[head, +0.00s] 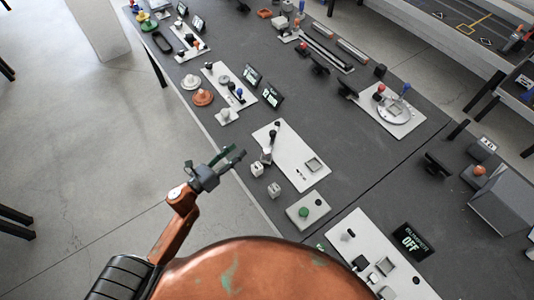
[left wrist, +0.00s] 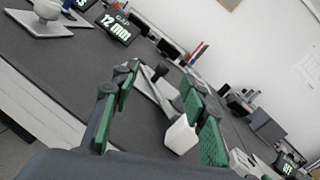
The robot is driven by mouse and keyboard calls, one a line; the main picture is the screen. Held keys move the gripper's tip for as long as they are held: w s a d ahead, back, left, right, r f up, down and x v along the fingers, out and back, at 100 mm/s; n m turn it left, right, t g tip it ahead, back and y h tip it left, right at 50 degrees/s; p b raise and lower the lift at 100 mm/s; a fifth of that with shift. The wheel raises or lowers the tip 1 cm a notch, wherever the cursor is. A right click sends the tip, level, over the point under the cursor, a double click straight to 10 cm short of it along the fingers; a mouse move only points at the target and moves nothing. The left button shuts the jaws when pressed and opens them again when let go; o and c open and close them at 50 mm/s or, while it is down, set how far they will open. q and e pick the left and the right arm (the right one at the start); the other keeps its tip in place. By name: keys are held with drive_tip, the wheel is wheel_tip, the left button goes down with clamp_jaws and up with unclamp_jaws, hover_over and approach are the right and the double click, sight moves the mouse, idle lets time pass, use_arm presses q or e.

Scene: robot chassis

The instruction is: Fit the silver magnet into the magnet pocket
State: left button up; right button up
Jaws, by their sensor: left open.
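Two small pale cubes, a nearer one (head: 274,189) and a farther one (head: 257,168), stand on the dark bench near its left edge in the head view. I cannot tell which is the silver magnet. A light grey plate (head: 290,168) beside them carries a square recessed frame (head: 313,165), perhaps the magnet pocket, which looks empty. My left gripper (head: 230,158) is open and empty, left of the cubes near the bench edge. In the left wrist view, a white block (left wrist: 180,135) shows beyond the open green-padded fingers, partly behind the right one. My right gripper is not in view.
A black lever with a grey block (head: 266,155) stands on the plate's left side. A small plate with a green button (head: 304,211) lies nearer me. A larger plate (head: 375,255) and an "OFF" display (head: 411,240) are to the right.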

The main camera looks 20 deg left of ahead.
sight(264, 152)
use_arm(q)
drive_tip(key=d+m+g+h, duration=0.1)
drive_tip(key=m, duration=0.1)
drive_tip(key=s+d+f+m+g+h, duration=0.1)
drive_tip(key=d+m, duration=0.1)
drive_tip(key=d+m+g+h, duration=0.1)
drive_tip(key=m+h, duration=0.1)
drive_tip(key=m, duration=0.1)
drive_tip(key=shift+s+d+f, duration=0.15)
drive_tip(key=shift+s+f, duration=0.05)
drive_tip(key=shift+s, duration=0.2)
drive_tip(key=shift+d+m, duration=0.3)
drive_tip(key=shift+m, duration=0.1)
drive_tip(key=shift+x, duration=0.9)
drive_tip(key=x, duration=0.3)
drive_tip(key=p+x, duration=0.1)
drive_tip(key=x, duration=0.1)
drive_tip(key=shift+w+d+r, duration=0.1)
drive_tip(key=shift+d+r, duration=0.2)
drive_tip(key=shift+d, duration=0.1)
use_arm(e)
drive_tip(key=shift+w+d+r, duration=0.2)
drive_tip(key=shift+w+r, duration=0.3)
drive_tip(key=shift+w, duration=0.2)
use_arm(q)
drive_tip(key=shift+c, duration=0.3)
drive_tip(key=c, duration=0.6)
clamp_jaws()
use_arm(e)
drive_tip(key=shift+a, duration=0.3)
